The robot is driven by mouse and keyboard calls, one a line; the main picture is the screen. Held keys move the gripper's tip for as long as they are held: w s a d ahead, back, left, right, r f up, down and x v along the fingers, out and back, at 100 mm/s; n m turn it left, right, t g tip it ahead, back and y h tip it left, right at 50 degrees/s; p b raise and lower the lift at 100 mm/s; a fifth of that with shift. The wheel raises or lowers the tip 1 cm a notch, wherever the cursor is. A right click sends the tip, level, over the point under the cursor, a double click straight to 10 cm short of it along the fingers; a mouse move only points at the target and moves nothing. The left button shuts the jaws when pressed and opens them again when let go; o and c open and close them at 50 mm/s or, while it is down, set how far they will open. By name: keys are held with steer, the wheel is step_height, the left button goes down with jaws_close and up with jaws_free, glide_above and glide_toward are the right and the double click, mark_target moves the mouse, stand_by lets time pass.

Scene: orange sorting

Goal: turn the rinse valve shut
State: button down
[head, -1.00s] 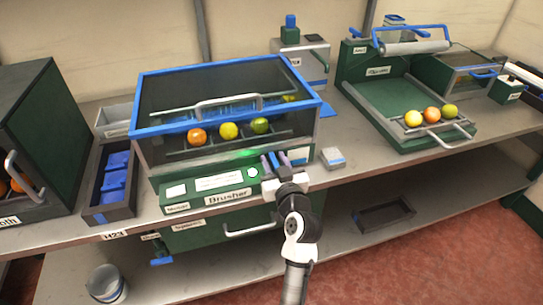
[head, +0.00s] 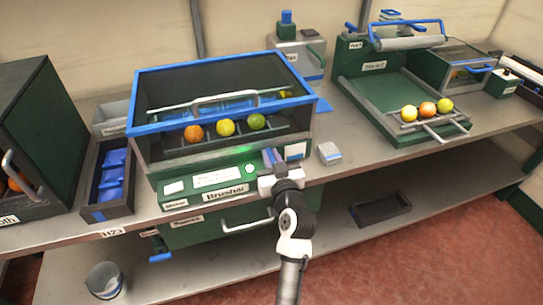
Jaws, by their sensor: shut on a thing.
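The brusher (head: 170,158) stands in the middle of the bench, with a blue-framed clear lid and a green front panel. A green light glows on the panel. My gripper (head: 273,157) is at the right part of this panel. It is shut on a small blue part, which I take to be the rinse valve's handle (head: 268,156). The fingers hide most of it, so I cannot tell its angle.
Several oranges and other citrus lie inside the brusher. A small grey box (head: 330,154) stands close to the right of my gripper. A green tray machine (head: 375,95) with fruit is at right. A blue-lined bin (head: 110,180) is at left.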

steer(key=shift+r+m+h+p, duration=0.2)
steer(key=shift+m+h+p, duration=0.1)
steer(key=shift+h+p, duration=0.3)
steer(key=m+h+p, duration=0.1)
steer(key=p, duration=0.2)
steer(key=shift+r+h, duration=0.1)
steer(key=shift+h, duration=0.2)
steer(key=shift+f+m+t+h+p, duration=0.2)
steer(key=shift+m+t+h+p, duration=0.1)
steer(key=shift+m+h+p, duration=1.15)
steer(key=m+h+b, duration=0.1)
steer(key=h+b, duration=0.1)
steer(key=h, duration=0.1)
steer(key=shift+f, duration=0.2)
steer(key=shift+m+h+b, duration=0.25)
steer(key=shift+h+b, duration=0.1)
steer(key=shift+b, duration=0.3)
steer(key=shift+r+m+g+h+b, duration=0.15)
steer(key=shift+m+g+h+b, duration=0.4)
steer(key=shift+h+b, duration=0.5)
steer(key=c, duration=1.4)
jaws_free()
